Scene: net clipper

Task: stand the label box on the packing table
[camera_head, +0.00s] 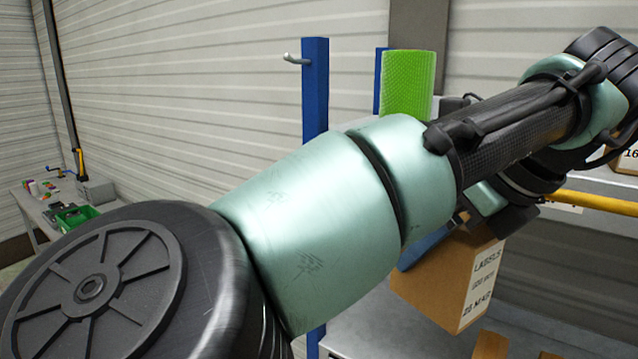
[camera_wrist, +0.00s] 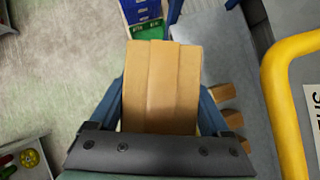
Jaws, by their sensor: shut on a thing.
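The label box (camera_head: 452,278) is a brown cardboard box with black printing starting "LABELS" on its right face. In the wrist view the box (camera_wrist: 160,85) fills the space between the blue fingers of my gripper (camera_wrist: 162,95), one finger along each side. My gripper is shut on it and holds it from above. A grey worktop (camera_head: 370,330) with blue uprights lies below and behind the box in the head view. I cannot tell for sure whether this is the packing table, nor how large the gap under the box is. My arm hides much of the worktop.
A green roll (camera_head: 407,85) stands behind my arm near a blue post (camera_head: 315,95). A yellow rail (camera_wrist: 285,110) runs close on the right in the wrist view. Small cardboard boxes (camera_wrist: 222,93) lie right of the held box. A grey bench (camera_head: 38,212) with a green bin stands far left.

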